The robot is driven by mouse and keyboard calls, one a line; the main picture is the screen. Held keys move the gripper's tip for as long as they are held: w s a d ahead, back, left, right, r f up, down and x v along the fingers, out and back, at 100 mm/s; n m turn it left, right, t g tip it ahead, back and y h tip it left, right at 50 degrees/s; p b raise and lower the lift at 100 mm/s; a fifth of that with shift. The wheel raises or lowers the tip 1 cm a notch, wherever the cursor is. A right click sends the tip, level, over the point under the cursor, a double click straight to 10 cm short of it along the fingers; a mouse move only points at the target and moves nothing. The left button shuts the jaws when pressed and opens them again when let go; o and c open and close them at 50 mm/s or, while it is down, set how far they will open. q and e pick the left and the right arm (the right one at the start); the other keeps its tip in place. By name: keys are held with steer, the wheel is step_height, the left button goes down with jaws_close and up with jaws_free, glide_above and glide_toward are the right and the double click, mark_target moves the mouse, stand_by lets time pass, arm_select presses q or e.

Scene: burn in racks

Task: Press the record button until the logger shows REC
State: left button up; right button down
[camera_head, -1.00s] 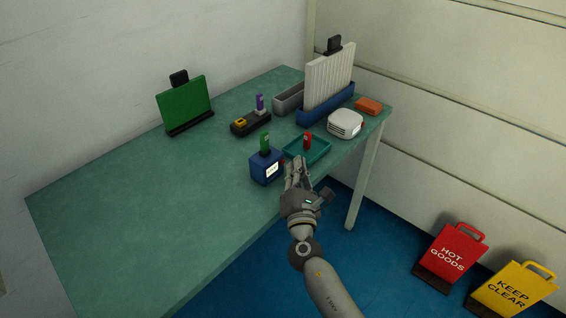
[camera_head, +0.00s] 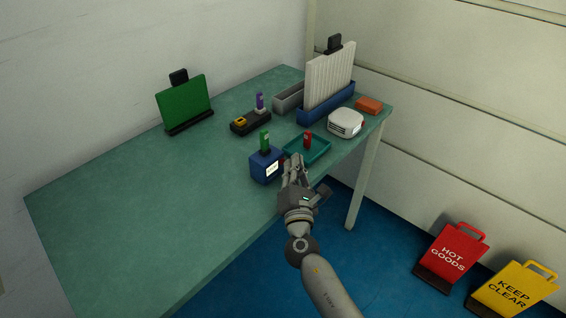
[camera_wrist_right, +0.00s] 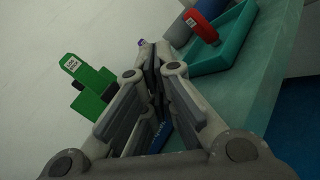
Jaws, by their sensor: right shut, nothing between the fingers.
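The logger appears to be the blue box (camera_head: 258,170) near the table's front edge, with a small lit white display (camera_head: 272,169) on its front side. Its text is too small to read. A green stick-like piece (camera_head: 264,141) stands on top; green also shows in the right wrist view (camera_wrist_right: 90,88). My right gripper (camera_head: 291,159) is shut and empty, just right of the box. In the right wrist view its closed fingers (camera_wrist_right: 150,55) cover most of the blue box. I cannot clearly make out the record button or whether the fingertips touch the box. My left gripper is not in view.
A teal tray (camera_head: 320,158) with a red piece (camera_head: 307,139) lies just behind my right gripper. A black holder (camera_head: 250,124), white device (camera_head: 345,123), blue rack (camera_head: 326,111) and green board (camera_head: 184,104) stand farther back. The table's left part is clear.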

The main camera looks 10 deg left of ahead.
steer(key=shift+w+a, duration=0.15)
steer(key=shift+a, duration=0.1)
stand_by(0.6)
steer(key=shift+a+r+b, duration=0.1)
steer(key=shift+r+b, duration=0.1)
steer(key=shift+b, duration=0.1)
steer(key=shift+w+a+f, duration=0.15)
steer(key=shift+a+f, duration=0.05)
steer(key=shift+d, duration=0.1)
stand_by(0.4)
steer(key=shift+s+d+f, duration=0.15)
steer(key=shift+s+d, duration=0.25)
steer(key=shift+d, duration=0.15)
steer(key=shift+s+d, duration=0.2)
steer(key=shift+d, duration=0.15)
